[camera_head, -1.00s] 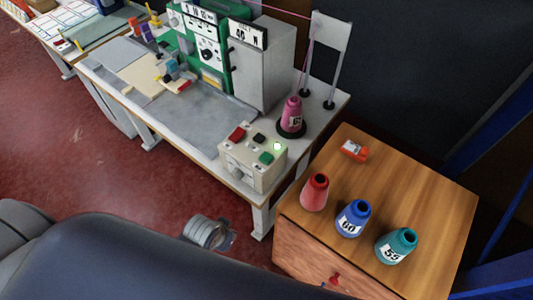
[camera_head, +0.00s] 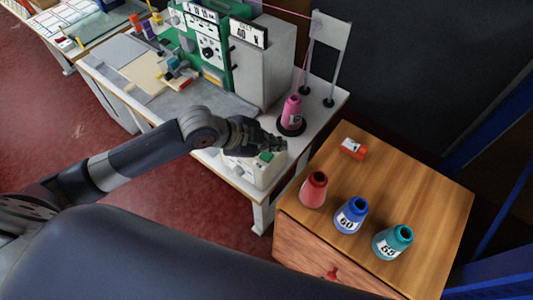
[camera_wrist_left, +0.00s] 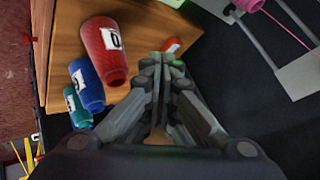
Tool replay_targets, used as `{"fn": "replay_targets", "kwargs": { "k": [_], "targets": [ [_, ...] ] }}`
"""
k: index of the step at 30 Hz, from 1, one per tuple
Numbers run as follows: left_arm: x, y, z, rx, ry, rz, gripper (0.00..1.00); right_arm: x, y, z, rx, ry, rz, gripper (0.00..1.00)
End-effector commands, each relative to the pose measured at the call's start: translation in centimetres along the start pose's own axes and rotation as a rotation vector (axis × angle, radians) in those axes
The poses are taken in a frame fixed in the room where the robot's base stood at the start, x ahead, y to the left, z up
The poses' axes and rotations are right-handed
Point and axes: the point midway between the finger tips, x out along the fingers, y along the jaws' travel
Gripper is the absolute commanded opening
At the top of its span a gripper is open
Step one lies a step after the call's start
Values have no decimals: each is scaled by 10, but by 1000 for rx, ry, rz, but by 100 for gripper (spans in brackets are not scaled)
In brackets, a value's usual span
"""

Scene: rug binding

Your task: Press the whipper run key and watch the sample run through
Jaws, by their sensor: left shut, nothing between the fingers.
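The control box (camera_head: 250,172) sits at the front right corner of the machine table. Its green key (camera_head: 265,157) shows just below my left gripper (camera_head: 280,146). The gripper and wrist cover the box's red and black keys and its lamp. My left gripper is shut and empty over the box; I cannot tell whether it touches it. In the left wrist view its closed fingers (camera_wrist_left: 163,62) point up the picture, with a green glint by the tips. The beige sample (camera_head: 146,73) lies flat on the table by the green whipping machine (camera_head: 207,50).
A pink cone (camera_head: 292,112) stands on the table behind the box. A wooden cabinet (camera_head: 420,185) at right carries red (camera_head: 314,190), blue (camera_head: 351,216) and teal (camera_head: 392,243) cones and a small orange-red item (camera_head: 353,148). Red floor is open at left.

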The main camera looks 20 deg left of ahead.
Motion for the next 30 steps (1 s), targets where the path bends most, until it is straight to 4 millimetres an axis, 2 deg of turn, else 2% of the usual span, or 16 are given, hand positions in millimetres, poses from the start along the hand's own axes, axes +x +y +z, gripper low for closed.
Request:
{"fn": "replay_targets", "kwargs": {
  "k": [1, 3, 9, 22, 30],
  "targets": [
    [-3, -12, 5, 30, -3, -7, 0, 0, 0, 0, 0, 0, 0, 70],
    [-6, -22, 9, 58, 1, -12, 0, 0, 0, 0, 0, 0, 0, 70],
    [-10, -37, 14, 95, 7, -22, 0, 0, 2, 1, -1, 0, 2, 70],
    [-10, -38, 15, 97, 8, -22, 0, 1, 6, 2, -2, -1, 7, 70],
    [2, -30, 24, 97, 8, -22, 0, 19, 6, 3, -1, -1, 7, 70]
  ]
}}
